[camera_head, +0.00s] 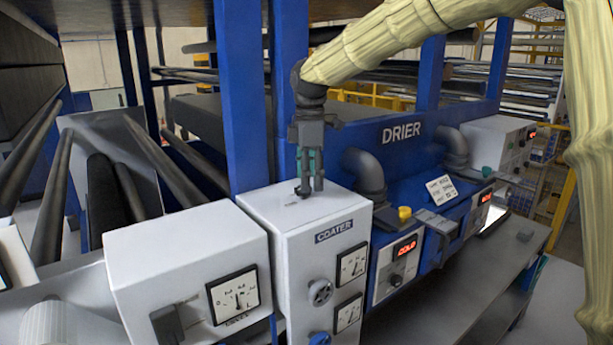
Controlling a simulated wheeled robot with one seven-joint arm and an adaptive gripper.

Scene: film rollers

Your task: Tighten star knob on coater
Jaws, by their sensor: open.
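The coater (318,213) is a light grey box with a blue "COATER" label, left of the blue drier. My gripper (311,180) points straight down over its top face, fingers open. A small dark piece (302,190), possibly the star knob, shows at the fingertips on the coater's top. I cannot tell its shape or whether the fingers touch it, and the gripper partly hides it. A grey round knob (321,292) and a blue knob (319,338) sit on the coater's front; the blue one is cut off by the frame edge.
A grey box with a dial (234,296) stands left of the coater. The drier (402,131) has grey pipes (364,172), a "COLD" display (405,247) and a yellow knob (404,213) to the right. A blue post (241,100) rises close behind my gripper.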

